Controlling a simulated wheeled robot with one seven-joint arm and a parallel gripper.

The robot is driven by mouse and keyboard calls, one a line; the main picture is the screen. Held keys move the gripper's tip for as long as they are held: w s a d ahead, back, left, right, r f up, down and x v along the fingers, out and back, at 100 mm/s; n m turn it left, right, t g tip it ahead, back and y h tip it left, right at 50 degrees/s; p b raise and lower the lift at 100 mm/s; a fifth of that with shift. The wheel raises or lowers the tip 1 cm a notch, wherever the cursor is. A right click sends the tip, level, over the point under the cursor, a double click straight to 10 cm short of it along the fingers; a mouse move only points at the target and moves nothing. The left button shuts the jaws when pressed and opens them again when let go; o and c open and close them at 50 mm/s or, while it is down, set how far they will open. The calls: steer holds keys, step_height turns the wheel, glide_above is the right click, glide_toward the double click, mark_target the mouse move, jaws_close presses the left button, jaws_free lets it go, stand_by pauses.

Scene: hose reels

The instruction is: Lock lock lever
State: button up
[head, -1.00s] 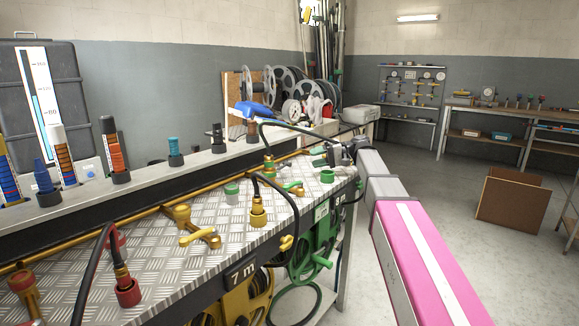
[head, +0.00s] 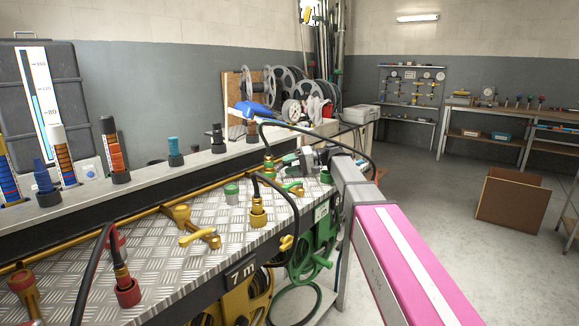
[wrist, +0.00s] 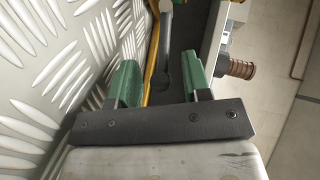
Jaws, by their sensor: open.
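A dark grey rounded bar (wrist: 170,62) and a yellow pipe (wrist: 153,60) show beyond and between the fingers; I cannot tell whether the bar is the lock lever. No lever is clearly identifiable as the lock lever.
The diamond-plate bench top (head: 150,260) carries a yellow valve lever (head: 196,236) and black hoses on brass and red fittings. Green (head: 318,250) and yellow reels hang below. A raised grey ledge (head: 85,205) runs behind. Open floor (head: 430,190) lies to the right.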

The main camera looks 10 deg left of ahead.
jaws_close()
steer(key=shift+r, duration=0.1)
steer(key=shift+s+r+n+t+h, duration=0.15)
steer(key=shift+r+n+t+h, duration=0.35)
steer(key=shift+n+h, duration=0.15)
steer(key=shift+s+a+r+n+t+h, duration=0.15)
steer(key=shift+s+r+n+t+h, duration=0.1)
steer(key=shift+r+n+t+h, duration=0.25)
steer(key=shift+s+a+r+n+t+h, duration=0.1)
steer(key=shift+s+r+n+t+h, duration=0.15)
steer(key=shift+r+n+t+h, duration=0.25)
steer(key=shift+s+a+r+n+t+h, duration=0.35)
steer(key=shift+s+r+n+t+h, duration=0.25)
steer(key=shift+t+h, duration=0.3)
steer(key=shift+s+a+r+n+t+h, duration=0.2)
steer(key=shift+s+n+t+h, duration=0.1)
steer(key=shift+n+t+h, duration=0.15)
steer(key=shift+s+a+r+n+t+h, duration=0.1)
steer(key=shift+s+a+n+t+h, duration=0.15)
steer(key=shift+t, duration=0.3)
